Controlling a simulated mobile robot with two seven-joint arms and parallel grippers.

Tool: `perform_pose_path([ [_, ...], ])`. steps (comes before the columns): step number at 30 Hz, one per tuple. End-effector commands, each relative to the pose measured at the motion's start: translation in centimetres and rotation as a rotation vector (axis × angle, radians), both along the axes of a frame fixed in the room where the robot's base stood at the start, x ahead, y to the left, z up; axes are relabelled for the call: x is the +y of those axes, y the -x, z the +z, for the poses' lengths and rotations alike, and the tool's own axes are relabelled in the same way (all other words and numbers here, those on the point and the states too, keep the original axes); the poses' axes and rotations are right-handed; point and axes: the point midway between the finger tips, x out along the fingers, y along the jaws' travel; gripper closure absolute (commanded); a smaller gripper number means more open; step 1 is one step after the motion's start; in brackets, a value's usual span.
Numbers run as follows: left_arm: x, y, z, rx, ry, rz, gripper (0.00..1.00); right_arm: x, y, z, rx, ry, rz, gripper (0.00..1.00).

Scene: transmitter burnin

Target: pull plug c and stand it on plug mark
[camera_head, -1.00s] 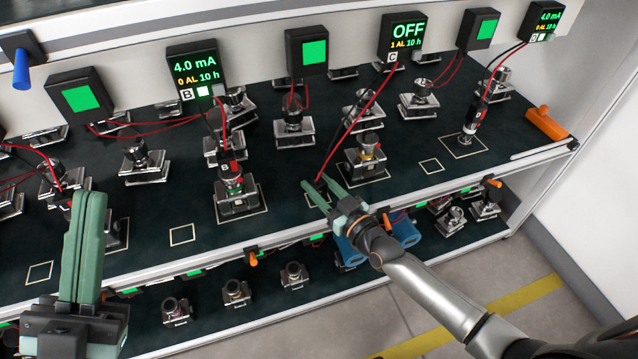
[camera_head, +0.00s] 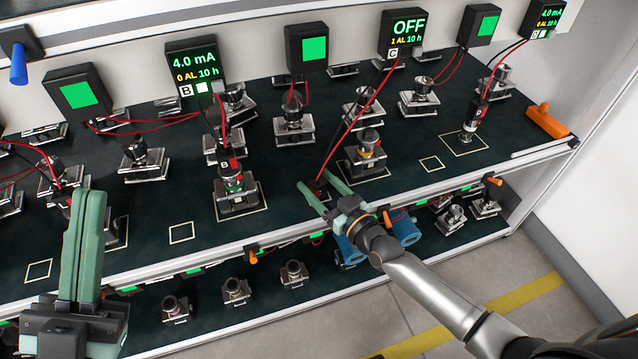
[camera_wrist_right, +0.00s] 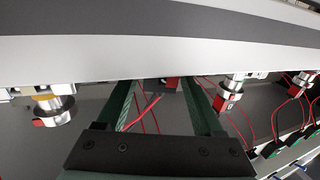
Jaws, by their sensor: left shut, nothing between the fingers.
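Plug c (camera_head: 320,189), dark with a red part, is at the end of the red lead from box C (camera_head: 402,34). It is between the two fingers of my right gripper (camera_head: 322,188), low over the front of the shelf, and looks upright. The fingers stand apart with gaps beside the plug. The plug also shows in the right wrist view (camera_wrist_right: 171,82) beyond the spread fingers. The plug mark under it is mostly hidden by the gripper. The transmitter with a yellow ring (camera_head: 367,150) has no plug on top. My left gripper (camera_head: 92,197) is shut and empty at the left.
A transmitter with plug B (camera_head: 231,180) stands to the left of my right gripper. Plug D (camera_head: 473,117) stands in a marked square at the right. An orange handle (camera_head: 546,120) lies at the right end. Empty squares (camera_head: 181,233) are on the front strip. Red leads hang from the boxes.

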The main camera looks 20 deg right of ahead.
Motion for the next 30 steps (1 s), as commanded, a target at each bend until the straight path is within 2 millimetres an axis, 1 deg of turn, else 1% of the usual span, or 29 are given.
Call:
perform_pose_path([
  [1, 0.0, 0.0, 0.0, 0.0, 0.0, 0.0, 1.0, 0.0, 0.0, 0.0, 0.0, 0.0, 0.0, 0.24],
  [2, 0.0, 0.0, 0.0, 0.0, 0.0, 0.0, 1.0, 0.0, 0.0, 0.0, 0.0, 0.0, 0.0, 0.22],
  [11, 0.0, 0.0, 0.1, 0.002, 0.004, -0.003, 1.0, 0.0, 0.1, 0.0, 0.001, -0.001, 0.0, 0.22],
  [14, 0.0, 0.0, 0.5, 0.002, 0.002, -0.002, 1.0, -0.3, 1.0, 0.1, 0.001, 0.0, 0.0, 0.22],
  [16, 0.0, 0.0, 0.9, -0.001, -0.003, 0.0, 1.0, -0.7, 2.0, 0.1, 0.003, 0.001, 0.0, 0.22],
  [21, -0.1, 0.2, 2.2, -0.017, -0.014, 0.007, 1.0, -1.9, 5.5, 0.2, 0.006, 0.002, 0.001, 0.22],
  [22, 0.1, -0.3, 1.8, 0.009, -0.009, 0.017, 1.0, -2.1, 6.1, 0.2, 0.005, 0.002, 0.001, 0.22],
  [24, 0.4, -1.7, 0.2, 0.097, -0.008, 0.041, 1.0, -2.6, 7.6, 0.2, 0.005, 0.002, 0.001, 0.22],
  [27, 0.6, -3.1, -1.7, 0.191, -0.007, 0.059, 1.0, -3.1, 9.0, 0.1, 0.003, 0.001, 0.0, 0.22],
  [30, 0.8, -4.0, -3.2, 0.265, -0.007, 0.071, 1.0, -3.6, 10.3, 0.1, 0.002, 0.001, 0.0, 0.22],
])
